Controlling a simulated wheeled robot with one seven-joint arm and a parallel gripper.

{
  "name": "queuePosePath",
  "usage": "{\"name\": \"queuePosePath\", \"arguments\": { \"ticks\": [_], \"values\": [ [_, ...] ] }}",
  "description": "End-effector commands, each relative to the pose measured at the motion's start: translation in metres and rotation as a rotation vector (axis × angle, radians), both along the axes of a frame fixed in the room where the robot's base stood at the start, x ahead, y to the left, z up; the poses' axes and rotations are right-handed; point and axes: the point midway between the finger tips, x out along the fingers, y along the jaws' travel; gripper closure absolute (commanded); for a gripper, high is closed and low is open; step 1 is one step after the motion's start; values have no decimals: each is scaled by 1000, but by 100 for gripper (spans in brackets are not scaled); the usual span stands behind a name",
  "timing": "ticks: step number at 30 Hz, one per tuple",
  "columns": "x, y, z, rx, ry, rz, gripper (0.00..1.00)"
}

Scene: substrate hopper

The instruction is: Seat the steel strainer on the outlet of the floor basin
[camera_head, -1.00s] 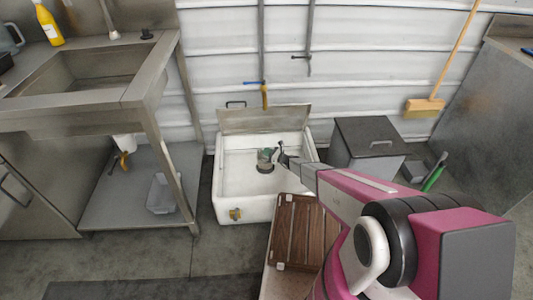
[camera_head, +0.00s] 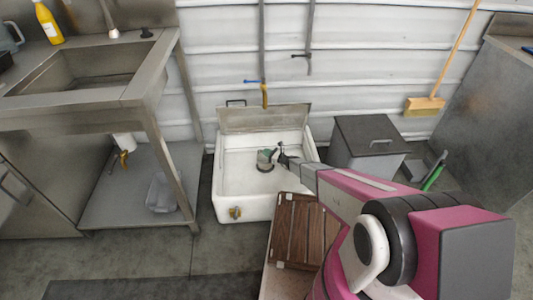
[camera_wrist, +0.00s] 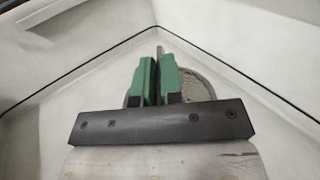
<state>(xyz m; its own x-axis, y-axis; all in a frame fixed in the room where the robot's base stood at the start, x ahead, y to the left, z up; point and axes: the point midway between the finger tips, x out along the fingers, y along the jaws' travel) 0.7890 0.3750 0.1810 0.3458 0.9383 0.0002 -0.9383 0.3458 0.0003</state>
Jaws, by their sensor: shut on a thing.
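The white floor basin (camera_head: 228,178) stands against the wall with its grey lid raised behind it. My gripper (camera_head: 275,155) reaches down into the basin from the right. Its green fingers (camera_wrist: 157,80) are shut on a thin upright part of the steel strainer (camera_head: 264,160). In the wrist view the strainer's round grey body (camera_wrist: 200,84) shows behind and beside the fingers, partly hidden by them. The strainer is low, at or just over the basin floor. The outlet is hidden under it, and I cannot tell whether the strainer sits on it.
A brass tap (camera_head: 264,96) hangs above the basin's back. A brown slatted board (camera_head: 298,232) lies in front, below my arm. A grey lidded bin (camera_head: 368,150) stands to the right. The steel sink bench (camera_head: 130,95) is at the left, with open floor between it and the basin.

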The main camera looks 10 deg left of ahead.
Motion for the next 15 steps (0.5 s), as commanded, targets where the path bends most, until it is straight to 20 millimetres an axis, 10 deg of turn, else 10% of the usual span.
{"name": "queuePosePath", "arguments": {
  "ticks": [15],
  "values": [
    [0,0,-7,0,0,0,100]
  ]
}}
